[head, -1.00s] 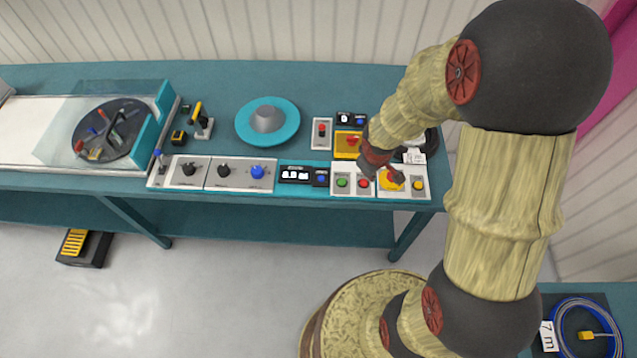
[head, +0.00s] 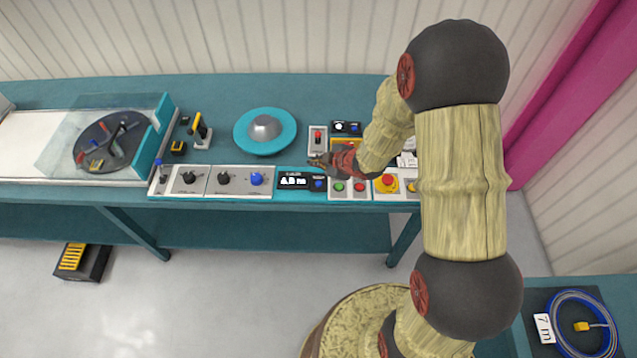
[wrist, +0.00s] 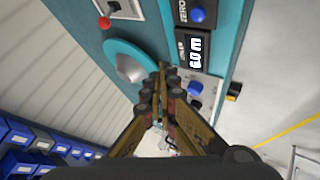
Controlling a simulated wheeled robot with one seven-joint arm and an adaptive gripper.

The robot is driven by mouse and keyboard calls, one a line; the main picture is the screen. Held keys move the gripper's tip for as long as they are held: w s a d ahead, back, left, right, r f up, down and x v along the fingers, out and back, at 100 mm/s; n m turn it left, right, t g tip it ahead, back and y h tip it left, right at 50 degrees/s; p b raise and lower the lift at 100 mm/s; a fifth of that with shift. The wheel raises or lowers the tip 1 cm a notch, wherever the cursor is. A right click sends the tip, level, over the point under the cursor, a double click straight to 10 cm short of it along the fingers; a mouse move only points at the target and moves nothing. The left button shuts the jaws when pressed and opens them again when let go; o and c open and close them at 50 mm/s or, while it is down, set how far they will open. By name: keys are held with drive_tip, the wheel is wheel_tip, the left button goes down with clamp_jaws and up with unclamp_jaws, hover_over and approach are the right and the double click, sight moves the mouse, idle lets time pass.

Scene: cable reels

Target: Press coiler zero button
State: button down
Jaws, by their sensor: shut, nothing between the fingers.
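A blue button (head: 319,184) sits at the right end of a black length display (head: 293,181) on the bench's front panel. In the wrist view the same blue button (wrist: 197,15) has a ZERO label beside it, and the display (wrist: 196,52) shows a white reading in metres. My gripper (head: 314,162) is shut and empty. In the head view it appears just behind the button and display, apart from the button. Its closed fingertips also show in the wrist view (wrist: 161,68), pointing between the blue dish and the panel. The exact height above the bench cannot be told.
Green (head: 339,187) and red (head: 359,187) buttons and a red emergency stop (head: 388,181) lie to the right. A red-handled switch (head: 318,138) and a second small display (head: 341,127) stand behind. A blue dish with a grey cone (head: 265,130) is behind left.

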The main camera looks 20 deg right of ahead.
sight(317, 184)
drive_tip(key=shift+f, duration=0.1)
wheel_tip(317, 184, down, 9)
drive_tip(key=b, duration=0.7)
drive_tip(key=shift+r, duration=0.2)
drive_tip(key=shift+f+b, duration=0.1)
drive_tip(key=shift+b, duration=0.25)
idle(0.7)
drive_tip(key=shift+f, duration=0.3)
drive_tip(key=shift+f+b, duration=0.45)
drive_tip(key=shift+b, duration=0.1)
idle(0.6)
drive_tip(key=shift+r, duration=0.15)
drive_tip(key=shift+r+p, duration=0.75)
